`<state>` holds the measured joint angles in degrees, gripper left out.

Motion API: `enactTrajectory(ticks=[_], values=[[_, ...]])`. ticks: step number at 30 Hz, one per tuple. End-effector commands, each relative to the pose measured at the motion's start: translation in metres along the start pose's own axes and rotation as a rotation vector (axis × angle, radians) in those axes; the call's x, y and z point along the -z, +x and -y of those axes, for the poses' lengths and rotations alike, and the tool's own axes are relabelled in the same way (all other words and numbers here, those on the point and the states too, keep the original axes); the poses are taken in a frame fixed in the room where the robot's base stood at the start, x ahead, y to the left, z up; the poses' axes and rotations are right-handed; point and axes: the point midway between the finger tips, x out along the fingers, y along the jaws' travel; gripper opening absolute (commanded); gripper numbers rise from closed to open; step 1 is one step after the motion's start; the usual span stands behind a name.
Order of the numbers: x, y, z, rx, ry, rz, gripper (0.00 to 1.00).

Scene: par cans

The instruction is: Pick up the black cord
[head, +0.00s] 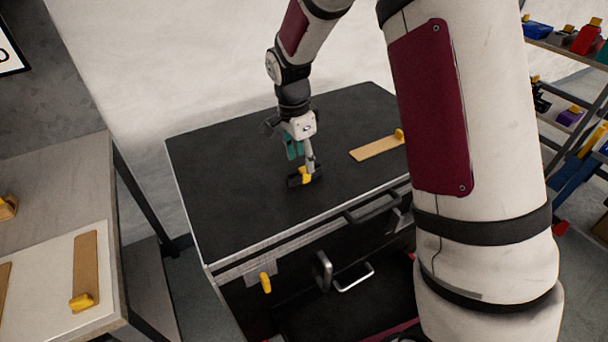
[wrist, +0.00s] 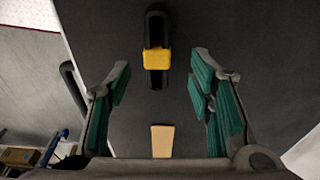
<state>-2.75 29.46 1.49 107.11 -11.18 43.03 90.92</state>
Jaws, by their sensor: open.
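The black cord (head: 293,181) lies on the dark top of a black case (head: 230,165), with a yellow piece (head: 305,175) around its middle. In the wrist view the cord (wrist: 155,27) shows as a dark upright bar with the yellow band (wrist: 156,59) across it, ahead of my fingers and roughly between their lines. My gripper (head: 302,163) hangs over the case close to the cord and hides part of it in the head view. Its teal-padded fingers (wrist: 158,98) are apart, with nothing between them.
A tan strip with a yellow end (head: 377,148) lies on the case to the right. A table (head: 50,170) with similar tan pieces stands at left. Handles (head: 355,277) stick out from the case front. Shelves with coloured items (head: 575,50) stand at right. The case's left top is clear.

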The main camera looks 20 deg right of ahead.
Motion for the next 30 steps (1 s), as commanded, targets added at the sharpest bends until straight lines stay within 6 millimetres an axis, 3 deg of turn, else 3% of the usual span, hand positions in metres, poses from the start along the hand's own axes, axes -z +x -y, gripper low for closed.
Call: enactTrajectory(ticks=[9,18,19,25,30], values=[[-0.002,0.043,-0.004,-0.004,0.0,0.001,0.48],[-0.002,0.048,-0.003,-0.001,0.0,0.0,0.48],[-0.002,0.048,-0.003,-0.001,0.0,0.0,0.46],[-0.002,0.048,-0.003,-0.001,0.0,0.0,0.01],[-0.002,0.048,-0.003,-0.001,0.0,0.0,0.0]])
